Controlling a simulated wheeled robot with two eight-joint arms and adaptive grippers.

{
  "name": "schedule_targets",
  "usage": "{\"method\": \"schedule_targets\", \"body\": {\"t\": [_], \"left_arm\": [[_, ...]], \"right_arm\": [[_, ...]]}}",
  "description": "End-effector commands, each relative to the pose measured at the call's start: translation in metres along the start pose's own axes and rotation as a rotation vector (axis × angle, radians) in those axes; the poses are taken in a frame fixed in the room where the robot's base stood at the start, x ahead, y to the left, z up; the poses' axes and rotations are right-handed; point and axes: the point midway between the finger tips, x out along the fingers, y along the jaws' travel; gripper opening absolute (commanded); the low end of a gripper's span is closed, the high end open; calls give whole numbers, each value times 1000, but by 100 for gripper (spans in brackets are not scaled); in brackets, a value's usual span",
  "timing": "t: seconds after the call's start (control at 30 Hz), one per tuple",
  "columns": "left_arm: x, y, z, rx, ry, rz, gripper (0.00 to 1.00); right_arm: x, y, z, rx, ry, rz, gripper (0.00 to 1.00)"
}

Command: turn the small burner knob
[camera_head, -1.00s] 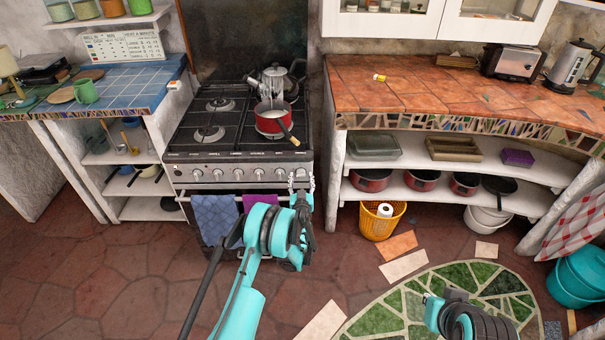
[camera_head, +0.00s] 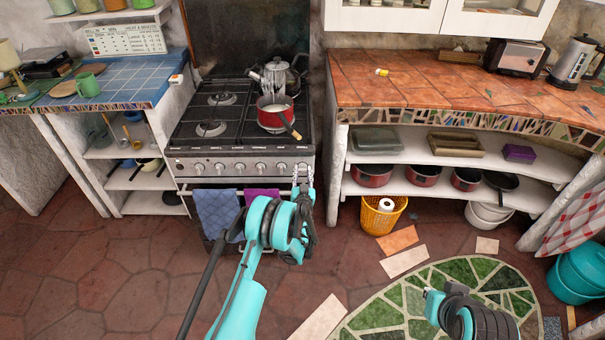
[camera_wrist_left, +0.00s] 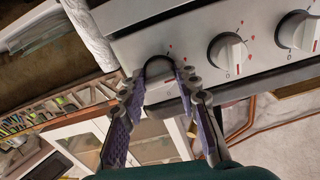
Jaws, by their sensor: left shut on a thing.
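The stove (camera_head: 240,152) has a row of white knobs along its front panel. In the left wrist view, my left gripper (camera_wrist_left: 160,80) has a finger on each side of the knob (camera_wrist_left: 160,92) at the end of the row. It is shut on that knob, whose edges are partly covered by the fingers. Two neighbouring knobs, one nearer (camera_wrist_left: 228,52) and one farther (camera_wrist_left: 297,32), are free, with red marks around them. In the head view, my left gripper (camera_head: 303,178) is at the panel's right end and hides the held knob.
A red saucepan (camera_head: 270,119) and a metal kettle (camera_head: 292,72) stand on the right of the hob. A blue towel (camera_head: 217,212) and a purple towel (camera_head: 262,195) hang below the panel. A tiled counter (camera_head: 430,95) is to the right.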

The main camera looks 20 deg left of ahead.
Motion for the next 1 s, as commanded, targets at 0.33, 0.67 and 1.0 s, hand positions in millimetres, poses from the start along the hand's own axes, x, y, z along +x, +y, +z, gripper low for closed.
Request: {"method": "schedule_targets", "body": {"t": [0.33, 0.67, 1.0], "left_arm": [[0, -1, 0, 303, 0, 0, 2], [1, -1, -1, 617, 0, 0, 2], [1, -2, -1, 940, 0, 0, 2]], "right_arm": [[0, 0, 0, 0, 0, 0, 0], [0, 0, 0, 0, 0, 0, 0], [0, 0, 0, 0, 0, 0, 0]]}}
